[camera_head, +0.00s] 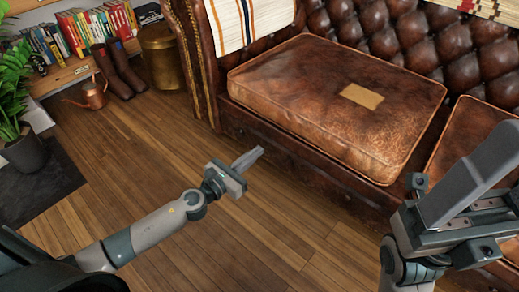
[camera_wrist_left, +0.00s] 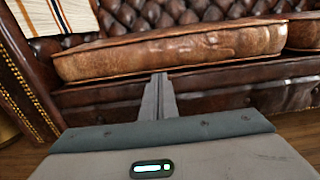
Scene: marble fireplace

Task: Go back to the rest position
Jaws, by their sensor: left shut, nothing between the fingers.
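My left gripper (camera_head: 256,154) reaches in from the left over the wooden floor, in front of the sofa. Its fingers are together with nothing between them. In the left wrist view its fingers (camera_wrist_left: 158,95) point at the sofa's front, below the seat cushion. My right gripper (camera_head: 492,160) is large at the right edge, raised in front of the sofa. Its fingers overlap in this view, so its opening is unclear. I see nothing held in it.
A brown leather sofa (camera_head: 300,150) with a loose seat cushion (camera_head: 320,85) fills the upper right. A potted plant (camera_head: 22,150), copper watering can (camera_head: 92,95), boots (camera_head: 122,72), brass bin (camera_head: 160,58) and bookshelf (camera_head: 75,72) stand left. Floor (camera_head: 130,150) between is clear.

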